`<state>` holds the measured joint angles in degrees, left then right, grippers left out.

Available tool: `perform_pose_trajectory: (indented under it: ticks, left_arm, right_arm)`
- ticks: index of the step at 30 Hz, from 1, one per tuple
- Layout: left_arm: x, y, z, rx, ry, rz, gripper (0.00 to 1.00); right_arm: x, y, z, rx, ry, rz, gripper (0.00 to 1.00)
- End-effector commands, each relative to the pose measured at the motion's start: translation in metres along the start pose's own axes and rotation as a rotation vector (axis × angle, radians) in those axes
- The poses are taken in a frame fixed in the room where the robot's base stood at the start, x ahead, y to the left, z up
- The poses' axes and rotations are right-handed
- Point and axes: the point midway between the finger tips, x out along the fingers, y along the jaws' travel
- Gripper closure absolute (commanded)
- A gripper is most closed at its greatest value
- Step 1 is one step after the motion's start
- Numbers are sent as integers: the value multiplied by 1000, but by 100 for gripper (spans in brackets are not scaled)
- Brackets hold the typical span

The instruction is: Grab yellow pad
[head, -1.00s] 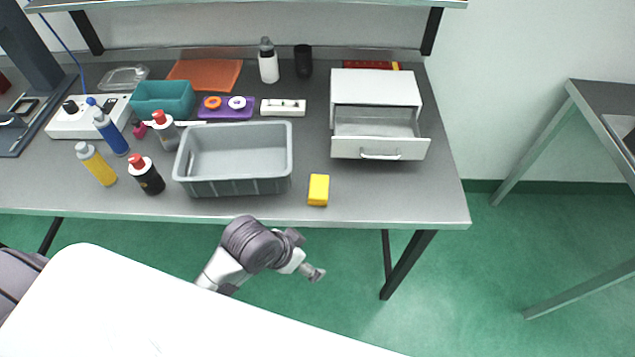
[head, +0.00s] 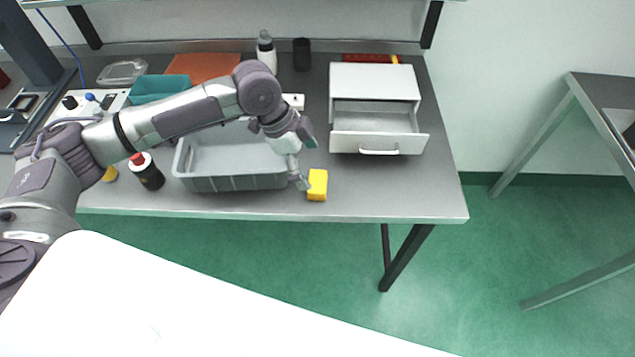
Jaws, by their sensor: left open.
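The yellow pad (head: 318,186) is a small block on the grey table, near its front edge, right of the grey bin. My left gripper (head: 308,164) is open and empty, with its fingers spread just left of the pad. The lower fingertip is very close to the pad's left side; I cannot tell if they touch. The pad is not between the fingers. My right gripper is not in view.
The grey bin (head: 235,183) lies under my left arm. A white drawer unit (head: 375,82) with its drawer pulled out (head: 380,142) stands behind and right of the pad. A dark bottle with a red cap (head: 147,172) stands left of the bin. The table's front right is clear.

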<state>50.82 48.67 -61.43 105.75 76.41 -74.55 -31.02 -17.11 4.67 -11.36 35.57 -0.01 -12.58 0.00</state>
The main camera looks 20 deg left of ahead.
Motion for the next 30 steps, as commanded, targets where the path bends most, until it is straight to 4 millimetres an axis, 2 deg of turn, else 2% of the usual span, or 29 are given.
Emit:
perform_pose_trajectory:
  ticks: [1, 3, 6, 8, 18, 25, 30]
  left_arm:
    - [-16, -15, 8, -13, -7, -10, 0]
    - [-30, -25, 15, -26, -4, -10, 0]
    - [-40, -32, 20, -38, 1, -11, 0]
    - [-38, -34, 21, -43, 3, -8, 0]
    - [23, -34, 20, -43, 4, -7, 0]
    - [43, -34, 21, -42, 5, -9, 0]
    - [61, -30, 22, -42, 2, -7, 0]
  right_arm:
    - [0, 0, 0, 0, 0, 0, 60]
    - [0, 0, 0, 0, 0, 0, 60]
    - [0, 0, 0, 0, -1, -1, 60]
    - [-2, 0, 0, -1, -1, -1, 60]
    - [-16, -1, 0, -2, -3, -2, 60]
    - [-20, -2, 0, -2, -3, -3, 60]
    - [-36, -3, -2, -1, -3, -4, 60]
